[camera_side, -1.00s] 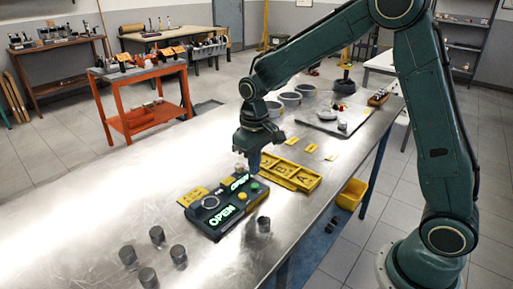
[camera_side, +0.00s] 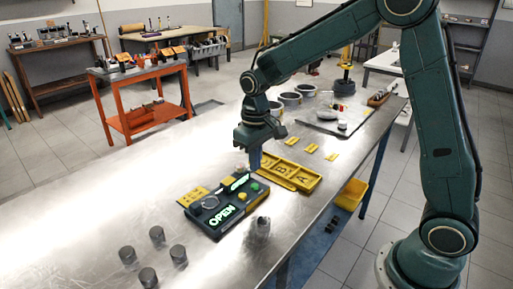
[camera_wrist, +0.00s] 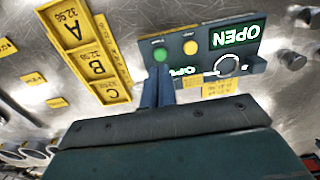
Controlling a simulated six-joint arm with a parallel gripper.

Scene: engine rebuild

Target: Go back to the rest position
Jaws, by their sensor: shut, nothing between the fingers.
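My gripper (camera_side: 252,163) hangs fingers-down just above the metal bench, at the far end of the dark panel (camera_side: 213,229) with lit green OPEN signs. It is shut and empty. In the wrist view the closed fingers (camera_wrist: 157,92) show close to the green button (camera_wrist: 160,55) of the panel. A yellow button (camera_wrist: 190,47) sits beside it. The yellow tray (camera_side: 291,172) marked A and B lies to the right of my gripper, and it also shows at left in the wrist view (camera_wrist: 127,81).
Several dark cylinders (camera_side: 157,234) stand at the bench's near end, with one more (camera_side: 263,226) right of the panel. Grey bowls (camera_side: 290,99) and yellow tags (camera_side: 311,148) lie farther back. An orange cart (camera_side: 150,110) stands beyond the bench. The bench's left side is bare.

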